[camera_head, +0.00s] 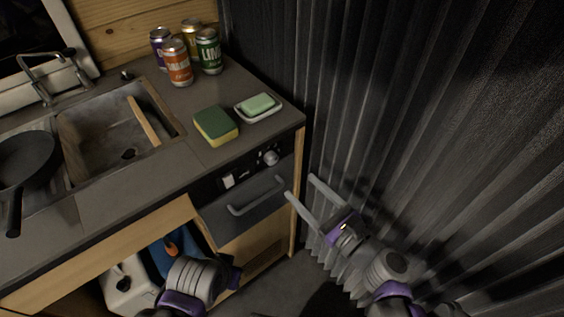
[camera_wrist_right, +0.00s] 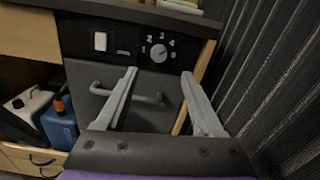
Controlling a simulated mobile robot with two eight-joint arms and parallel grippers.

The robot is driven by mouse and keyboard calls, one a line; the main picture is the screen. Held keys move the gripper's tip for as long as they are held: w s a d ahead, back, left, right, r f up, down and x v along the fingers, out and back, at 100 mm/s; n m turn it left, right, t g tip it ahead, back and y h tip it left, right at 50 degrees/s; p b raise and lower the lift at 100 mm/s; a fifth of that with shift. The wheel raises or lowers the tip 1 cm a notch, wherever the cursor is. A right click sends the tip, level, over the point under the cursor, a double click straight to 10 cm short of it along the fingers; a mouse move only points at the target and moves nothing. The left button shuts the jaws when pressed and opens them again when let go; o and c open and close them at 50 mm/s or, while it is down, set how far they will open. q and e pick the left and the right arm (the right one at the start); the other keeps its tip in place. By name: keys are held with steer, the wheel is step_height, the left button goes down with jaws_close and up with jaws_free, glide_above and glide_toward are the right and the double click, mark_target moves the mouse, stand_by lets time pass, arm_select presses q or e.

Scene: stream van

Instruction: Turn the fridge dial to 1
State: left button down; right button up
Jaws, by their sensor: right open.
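The fridge dial (camera_head: 271,157) is a small light round knob on the dark panel above the fridge door. In the right wrist view the dial (camera_wrist_right: 158,53) is ringed by white numbers, with 2, 3 and 4 readable. Its exact setting is too small to tell. My right gripper (camera_head: 300,187) is open and empty, in front of and to the right of the fridge door, apart from the dial. In the right wrist view its fingers (camera_wrist_right: 160,75) point toward the panel, below the dial. My left arm shows at the bottom; its fingers are not clearly visible.
The fridge door (camera_head: 245,205) has a grey bar handle (camera_head: 257,195). A white switch (camera_head: 228,181) sits left of the dial. The counter above holds a sponge (camera_head: 216,125), a soap dish (camera_head: 275,114) and several cans. A corrugated dark wall (camera_head: 400,110) stands close on the right.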

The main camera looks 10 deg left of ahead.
mark_target(274, 161)
steer(key=b+x, duration=0.1)
steer(key=x, duration=0.8)
steer(key=shift+w+a, duration=0.15)
steer(key=shift+a, duration=0.2)
jaws_close()
